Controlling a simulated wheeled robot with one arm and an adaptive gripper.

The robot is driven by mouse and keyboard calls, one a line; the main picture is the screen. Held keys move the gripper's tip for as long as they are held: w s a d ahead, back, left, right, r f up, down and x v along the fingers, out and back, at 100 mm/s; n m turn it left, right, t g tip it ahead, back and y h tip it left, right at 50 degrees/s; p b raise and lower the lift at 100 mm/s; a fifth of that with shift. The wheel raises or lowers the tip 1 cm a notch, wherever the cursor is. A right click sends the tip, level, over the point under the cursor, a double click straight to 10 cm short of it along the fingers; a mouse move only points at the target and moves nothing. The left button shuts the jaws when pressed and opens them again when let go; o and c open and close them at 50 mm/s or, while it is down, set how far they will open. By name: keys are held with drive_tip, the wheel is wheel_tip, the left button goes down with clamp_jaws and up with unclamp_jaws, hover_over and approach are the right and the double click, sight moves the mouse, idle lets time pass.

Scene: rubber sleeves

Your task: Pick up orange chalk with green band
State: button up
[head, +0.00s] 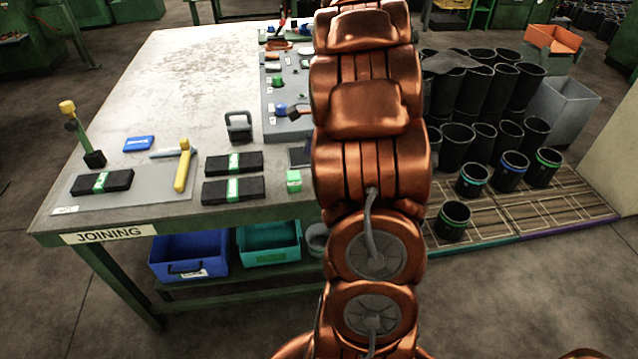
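I cannot make out an orange chalk with a green band for certain. A small orange item (279,43) lies at the far end of the table, too small to show a band. A yellow-orange stick-like piece (182,170) lies on the grey plate at the near left, with no green band that I can see. My copper-coloured arm fills the middle of the view and covers the table's right side. My gripper is not visible.
The work table (150,85) carries black blocks with green-and-white bands (233,189), a blue box (138,143) and a dark-handled tool (239,126). Black sleeves (483,95) stand on a pallet at right. Bins (190,255) sit below. The table's back left is clear.

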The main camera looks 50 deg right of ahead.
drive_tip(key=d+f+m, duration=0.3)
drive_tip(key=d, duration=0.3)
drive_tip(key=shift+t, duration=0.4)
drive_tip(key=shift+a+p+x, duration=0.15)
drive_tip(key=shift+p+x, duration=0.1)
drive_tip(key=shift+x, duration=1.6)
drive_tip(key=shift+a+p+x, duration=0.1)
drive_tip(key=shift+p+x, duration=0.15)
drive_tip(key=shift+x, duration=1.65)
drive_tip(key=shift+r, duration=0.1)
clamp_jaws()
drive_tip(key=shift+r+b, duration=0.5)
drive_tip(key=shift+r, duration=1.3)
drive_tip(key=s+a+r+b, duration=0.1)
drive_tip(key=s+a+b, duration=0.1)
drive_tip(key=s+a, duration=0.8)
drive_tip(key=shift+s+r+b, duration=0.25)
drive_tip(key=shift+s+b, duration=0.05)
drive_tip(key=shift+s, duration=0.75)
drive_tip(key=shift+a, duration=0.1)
